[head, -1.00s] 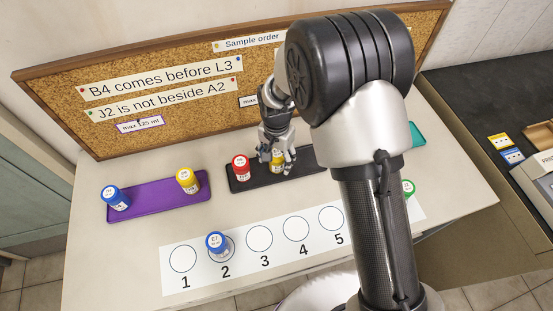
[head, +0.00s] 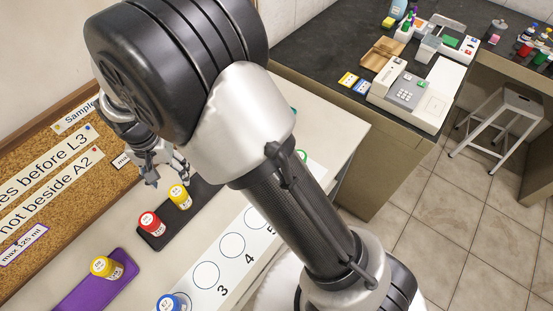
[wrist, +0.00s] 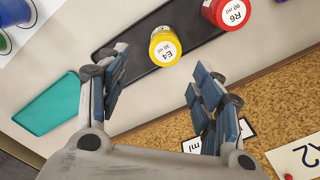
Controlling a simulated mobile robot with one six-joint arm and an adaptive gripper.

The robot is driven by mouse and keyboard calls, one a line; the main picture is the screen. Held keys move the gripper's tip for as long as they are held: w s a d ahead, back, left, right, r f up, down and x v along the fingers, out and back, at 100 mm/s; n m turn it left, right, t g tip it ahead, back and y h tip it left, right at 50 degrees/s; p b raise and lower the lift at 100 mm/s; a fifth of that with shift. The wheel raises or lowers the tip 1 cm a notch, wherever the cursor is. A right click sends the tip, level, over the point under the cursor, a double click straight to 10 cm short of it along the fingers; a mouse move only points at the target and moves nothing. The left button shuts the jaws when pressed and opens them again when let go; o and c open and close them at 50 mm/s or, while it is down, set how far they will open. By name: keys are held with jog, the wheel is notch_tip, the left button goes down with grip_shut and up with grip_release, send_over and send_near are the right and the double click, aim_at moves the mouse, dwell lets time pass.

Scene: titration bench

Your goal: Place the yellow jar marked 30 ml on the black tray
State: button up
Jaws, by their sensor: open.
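A yellow jar (head: 179,197) stands upright on the black tray (head: 203,190). In the wrist view this yellow jar (wrist: 165,47) reads E4, with a small volume line that looks like 30 ml, and it stands on the black tray (wrist: 140,86). My gripper (head: 168,173) is open and empty, raised just behind the jar on the board side. In the wrist view the spread fingers of my gripper (wrist: 160,72) are apart from the jar, which lies beyond their tips. A second yellow jar (head: 107,267) stands on the purple tray; its volume is unreadable.
A red jar (head: 151,223) shares the black tray. The purple tray (head: 82,293) is at lower left, a teal tray (wrist: 48,105) on the other side. A blue jar (head: 169,303) stands on the numbered strip (head: 229,265). The cork board (head: 60,180) stands close behind my gripper.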

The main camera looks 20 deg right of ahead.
jog(key=s+d+r+t, duration=0.1)
jog(key=s+d+r, duration=0.1)
jog(key=d+r, duration=0.9)
jog(key=s+d+r+n+t, duration=0.1)
jog(key=s+d+r, duration=0.3)
jog(key=s+d, duration=0.3)
jog(key=s+d+r+n+t, duration=0.1)
jog(key=s+d+r+t, duration=0.1)
jog(key=s+d+r, duration=0.3)
jog(key=s+d, duration=0.3)
jog(key=s, duration=0.3)
jog(key=shift+s+d+r+n, duration=0.15)
jog(key=shift+r+n, duration=0.05)
jog(key=shift+n, duration=0.1)
